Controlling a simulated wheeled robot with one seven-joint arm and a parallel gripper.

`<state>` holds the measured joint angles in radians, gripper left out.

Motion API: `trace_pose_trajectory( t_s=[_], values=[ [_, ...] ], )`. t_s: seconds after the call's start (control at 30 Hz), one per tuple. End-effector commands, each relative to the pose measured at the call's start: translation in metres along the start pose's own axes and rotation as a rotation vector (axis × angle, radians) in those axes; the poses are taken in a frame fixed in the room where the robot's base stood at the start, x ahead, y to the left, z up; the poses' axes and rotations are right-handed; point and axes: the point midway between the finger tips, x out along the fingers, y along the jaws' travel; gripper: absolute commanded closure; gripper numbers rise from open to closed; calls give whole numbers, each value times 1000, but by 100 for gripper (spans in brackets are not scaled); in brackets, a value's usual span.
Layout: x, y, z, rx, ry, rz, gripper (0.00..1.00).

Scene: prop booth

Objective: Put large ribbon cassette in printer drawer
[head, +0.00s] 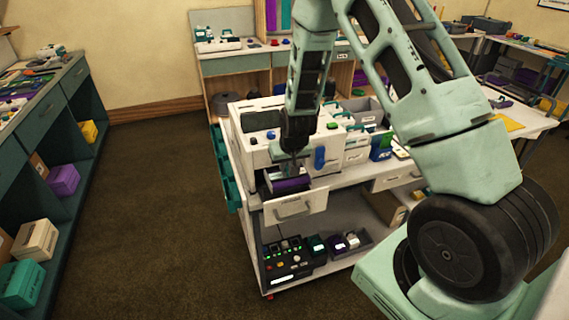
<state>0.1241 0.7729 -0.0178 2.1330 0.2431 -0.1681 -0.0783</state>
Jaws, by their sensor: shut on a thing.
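My gripper (291,168) points down at the front of the white printer (262,151). It is shut on a dark purple ribbon cassette (291,185) with a pale part at its left end. The white printer drawer (295,208) is pulled out toward me, with a grey handle on its front. The cassette is at the drawer's opening, behind the front panel. I cannot tell whether it touches the drawer floor. The fingertips and the drawer's inside are mostly hidden.
The printer stands on a wheeled cart with a lower shelf holding a black control box (287,262) and small bins (350,242). Another drawer (397,179) is at the cart's right. A teal shelf unit (75,120) stands left. The brown floor between is clear.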

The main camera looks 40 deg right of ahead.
Motion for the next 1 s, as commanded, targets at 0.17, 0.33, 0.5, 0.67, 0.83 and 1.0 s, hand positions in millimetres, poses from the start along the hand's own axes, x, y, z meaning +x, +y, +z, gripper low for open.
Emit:
trace_pose_trajectory(
  t_s=[0.17,0.33,0.5,0.67,0.83,1.0],
  values=[
    [7,0,3,0,0,0,100],
    [18,0,8,0,-1,0,100],
    [30,0,13,1,0,-1,100],
    [39,0,16,0,1,0,100],
    [43,1,18,0,1,0,100],
    [42,1,18,0,1,0,100]
  ],
)
